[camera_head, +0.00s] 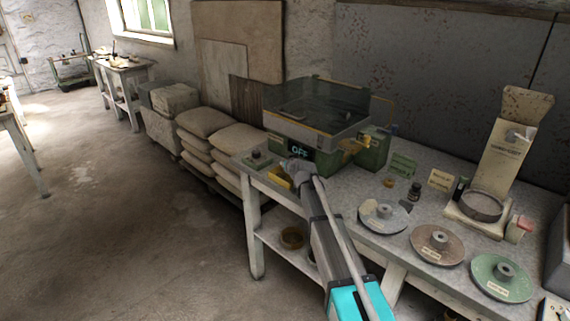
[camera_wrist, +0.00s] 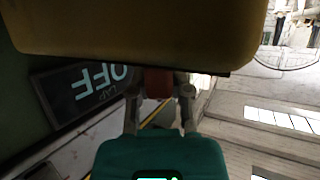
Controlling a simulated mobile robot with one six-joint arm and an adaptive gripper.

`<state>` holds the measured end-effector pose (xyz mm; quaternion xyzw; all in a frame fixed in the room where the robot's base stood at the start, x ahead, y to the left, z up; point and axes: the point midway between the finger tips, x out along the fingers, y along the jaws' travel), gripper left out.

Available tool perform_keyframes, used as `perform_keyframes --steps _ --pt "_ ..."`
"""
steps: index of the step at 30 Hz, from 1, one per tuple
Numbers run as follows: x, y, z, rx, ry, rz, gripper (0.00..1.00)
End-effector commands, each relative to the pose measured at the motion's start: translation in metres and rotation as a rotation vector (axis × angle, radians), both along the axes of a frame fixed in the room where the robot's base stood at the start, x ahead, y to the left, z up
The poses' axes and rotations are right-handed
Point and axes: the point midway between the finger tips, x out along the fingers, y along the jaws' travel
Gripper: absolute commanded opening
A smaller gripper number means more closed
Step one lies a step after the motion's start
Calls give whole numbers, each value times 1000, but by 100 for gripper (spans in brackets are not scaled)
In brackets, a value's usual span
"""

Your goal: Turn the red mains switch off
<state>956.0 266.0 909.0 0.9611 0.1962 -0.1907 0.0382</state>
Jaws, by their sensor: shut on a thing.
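The green machine (camera_head: 372,152) with a clear-sided hood stands on the speckled bench. Its dark display (camera_head: 300,152) reads OFF in light blue; in the wrist view the display (camera_wrist: 85,88) shows the same word upside down. The red mains switch (camera_wrist: 158,82) shows as a red block under a yellow-brown edge of the machine. My gripper (camera_wrist: 160,100) has one finger on each side of it and is shut on it. In the head view my gripper (camera_head: 298,172) is at the machine's front, and the switch is hidden behind it.
On the bench to the right lie a grey disc (camera_head: 384,215), a brown disc (camera_head: 437,244) and a green disc (camera_head: 501,277). A small dark bottle (camera_head: 414,190) and a cream stand (camera_head: 503,160) are behind them. Stacked sacks (camera_head: 205,123) stand left of the bench. The floor at left is clear.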

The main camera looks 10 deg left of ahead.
Motion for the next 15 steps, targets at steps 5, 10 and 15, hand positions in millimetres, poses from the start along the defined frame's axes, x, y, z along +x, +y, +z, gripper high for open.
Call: perform_keyframes --steps 5,10,15 --pt "2 -1 0 1 0 54 0" --pt "2 -1 0 -1 0 108 0" --pt "2 -2 0 -1 -1 166 0"
